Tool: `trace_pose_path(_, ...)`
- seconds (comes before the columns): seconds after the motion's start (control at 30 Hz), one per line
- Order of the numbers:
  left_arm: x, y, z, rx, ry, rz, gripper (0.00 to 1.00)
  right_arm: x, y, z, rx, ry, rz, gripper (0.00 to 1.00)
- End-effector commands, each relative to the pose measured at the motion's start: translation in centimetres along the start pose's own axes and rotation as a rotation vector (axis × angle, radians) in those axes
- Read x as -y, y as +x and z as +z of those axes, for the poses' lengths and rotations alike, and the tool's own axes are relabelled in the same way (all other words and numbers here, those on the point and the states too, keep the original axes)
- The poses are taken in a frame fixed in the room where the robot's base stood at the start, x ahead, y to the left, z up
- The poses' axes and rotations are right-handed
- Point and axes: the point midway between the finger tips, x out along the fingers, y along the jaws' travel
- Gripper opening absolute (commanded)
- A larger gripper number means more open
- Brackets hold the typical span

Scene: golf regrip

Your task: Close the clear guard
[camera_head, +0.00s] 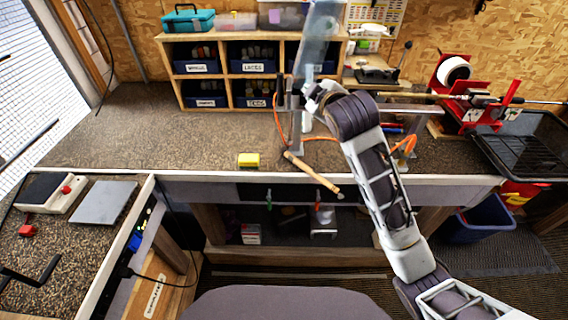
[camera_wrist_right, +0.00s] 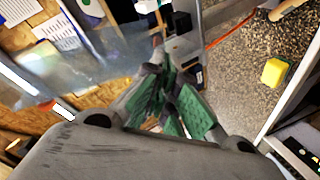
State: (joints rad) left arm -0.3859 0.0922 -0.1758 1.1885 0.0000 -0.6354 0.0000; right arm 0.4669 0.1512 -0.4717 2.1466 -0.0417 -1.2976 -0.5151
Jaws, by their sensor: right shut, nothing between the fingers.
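The clear guard (camera_head: 318,45) is a see-through bluish panel standing raised, nearly upright, above the back of the bench. In the right wrist view it shows as a hazy sheet (camera_wrist_right: 85,65) at the upper left, beside the fingers. My right gripper (camera_head: 306,93) is at the guard's lower end in the head view, partly hidden by its own wrist. In the wrist view its green-padded fingers (camera_wrist_right: 168,84) are shut with nothing between them. I cannot tell whether they touch the guard. My left gripper is not in view.
A wooden cubby with blue bins (camera_head: 253,60) stands behind. A yellow sponge (camera_head: 249,160) and a wooden-handled tool (camera_head: 312,172) lie near the front edge. A red vise (camera_head: 470,95) and black tray (camera_head: 525,145) are at right.

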Motion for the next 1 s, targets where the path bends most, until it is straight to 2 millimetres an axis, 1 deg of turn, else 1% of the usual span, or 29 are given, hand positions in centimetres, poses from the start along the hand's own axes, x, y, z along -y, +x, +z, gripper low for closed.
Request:
trace_pose_path(0.03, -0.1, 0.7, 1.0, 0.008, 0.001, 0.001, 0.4, -0.9, 0.0, -1.1, -0.017, -0.025, 0.019, 0.0)
trace_pose_path(0.3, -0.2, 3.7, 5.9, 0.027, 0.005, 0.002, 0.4, -4.9, -0.5, -6.7, -0.097, -0.163, 0.11, 0.0)
trace_pose_path(0.5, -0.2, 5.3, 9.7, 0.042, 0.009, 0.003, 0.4, -7.7, -1.3, -10.8, -0.148, -0.267, 0.183, 0.0)
trace_pose_path(0.7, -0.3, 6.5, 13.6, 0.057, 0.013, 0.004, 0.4, -10.3, -2.5, -14.8, -0.191, -0.368, 0.258, 0.0)
trace_pose_path(0.83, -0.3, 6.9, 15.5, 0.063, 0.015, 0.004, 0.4, -11.5, -3.1, -16.7, -0.211, -0.419, 0.297, 0.0)
trace_pose_path(1.0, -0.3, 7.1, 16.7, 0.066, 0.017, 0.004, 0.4, -12.3, -3.6, -17.9, -0.222, -0.453, 0.321, 0.0)
